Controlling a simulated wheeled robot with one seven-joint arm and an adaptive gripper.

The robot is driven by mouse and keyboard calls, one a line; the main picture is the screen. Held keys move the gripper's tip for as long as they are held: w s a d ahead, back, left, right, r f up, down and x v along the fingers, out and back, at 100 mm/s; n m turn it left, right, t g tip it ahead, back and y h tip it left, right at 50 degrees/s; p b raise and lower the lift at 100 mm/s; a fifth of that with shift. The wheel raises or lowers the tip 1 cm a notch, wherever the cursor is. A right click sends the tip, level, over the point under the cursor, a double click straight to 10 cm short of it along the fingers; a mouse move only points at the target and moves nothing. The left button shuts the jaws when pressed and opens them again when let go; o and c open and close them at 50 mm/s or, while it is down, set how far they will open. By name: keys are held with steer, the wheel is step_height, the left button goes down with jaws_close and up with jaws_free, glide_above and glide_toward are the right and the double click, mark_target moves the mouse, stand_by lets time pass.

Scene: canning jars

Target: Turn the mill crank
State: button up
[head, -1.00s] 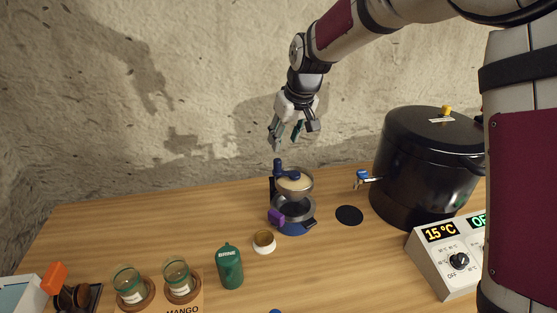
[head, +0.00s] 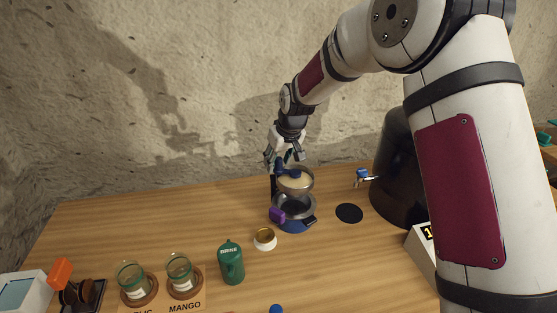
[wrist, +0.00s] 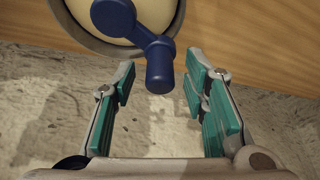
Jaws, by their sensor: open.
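The mill (head: 307,187) stands on the table near the wall, with a metal bowl-like hopper holding pale contents on top. Its dark blue crank (head: 289,173) lies across the hopper. In the wrist view the crank's hub and arm (wrist: 128,25) show over the pale contents, and its knob (wrist: 159,68) points toward me. My gripper (head: 284,160) is just above and behind the mill. In the wrist view my gripper (wrist: 160,90) is open, with teal finger pads on either side of the knob and gaps on both sides.
A small white cup (head: 264,239) and a green brine canister (head: 231,262) stand in front of the mill. Two glass jars (head: 180,272) are at front left. A black disc (head: 349,213) and large black pot (head: 393,185) are to the right; my arm partly hides the pot.

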jaws_close()
